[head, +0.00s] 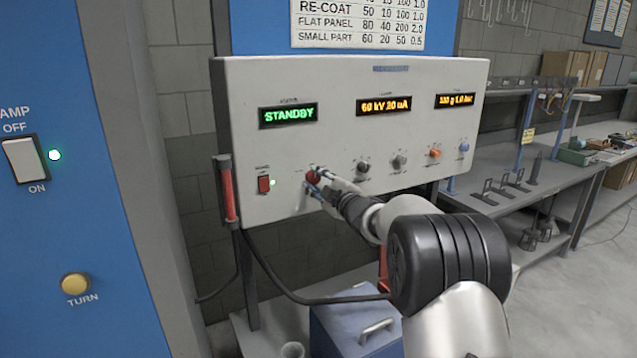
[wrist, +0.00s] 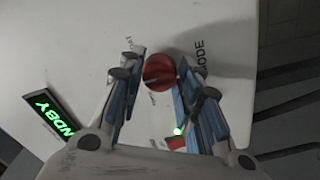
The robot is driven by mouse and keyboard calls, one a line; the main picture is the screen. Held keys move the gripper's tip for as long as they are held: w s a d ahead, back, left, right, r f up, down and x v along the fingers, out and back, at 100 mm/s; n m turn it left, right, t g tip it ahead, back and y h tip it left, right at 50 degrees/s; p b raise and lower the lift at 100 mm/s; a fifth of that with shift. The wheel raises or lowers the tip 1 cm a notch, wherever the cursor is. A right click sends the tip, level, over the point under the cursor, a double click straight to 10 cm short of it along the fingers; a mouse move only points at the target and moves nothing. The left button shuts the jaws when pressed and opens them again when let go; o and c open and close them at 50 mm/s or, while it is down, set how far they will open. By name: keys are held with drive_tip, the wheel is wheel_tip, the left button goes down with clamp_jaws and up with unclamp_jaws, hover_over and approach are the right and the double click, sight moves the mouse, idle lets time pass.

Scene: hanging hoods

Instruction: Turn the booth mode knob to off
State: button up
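The mode knob is a round red knob (head: 313,177) low on the left part of the grey control panel (head: 245,150). In the wrist view the red knob (wrist: 159,73) sits between the tips of my gripper's fingers, with the word MODE printed to its right. My gripper (wrist: 161,66) reaches the panel from the front right in the head view (head: 316,180). One finger is on each side of the knob, very close to it. I cannot tell whether they press on it. The knob's pointer is not clear.
The green display (head: 289,115) reads STANDBY. A red rocker switch (head: 264,184) with a green light is left of the knob. Several other knobs, including an orange one (head: 435,153), line the panel to the right. A red tube (head: 228,190) stands at the panel's left edge.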

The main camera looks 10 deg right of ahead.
drive_tip(key=o, duration=0.4)
drive_tip(key=v, duration=1.2)
drive_tip(key=s+d+r+m+g+h, duration=0.1)
drive_tip(key=s+m+g+h, duration=0.1)
drive_tip(key=s+m+h, duration=0.35)
drive_tip(key=s+d+r+m+g+h, duration=0.1)
drive_tip(key=s+d+m+g+h, duration=0.15)
drive_tip(key=s, duration=0.65)
drive_tip(key=s+a+f+m+g, duration=0.2)
drive_tip(key=s+f, duration=0.1)
drive_tip(key=s, duration=0.7)
drive_tip(key=s+a+f+m+g+y, duration=0.1)
drive_tip(key=s+a+f+m+g, duration=0.1)
drive_tip(key=s, duration=0.9)
drive_tip(key=s+a+f+m+g+y, duration=0.1)
drive_tip(key=s+a+f+m+g, duration=0.2)
drive_tip(key=s+f, duration=0.3)
drive_tip(key=shift+s+a+m+g, duration=0.1)
drive_tip(key=shift+s+m+g, duration=0.35)
drive_tip(key=shift+s, duration=1.95)
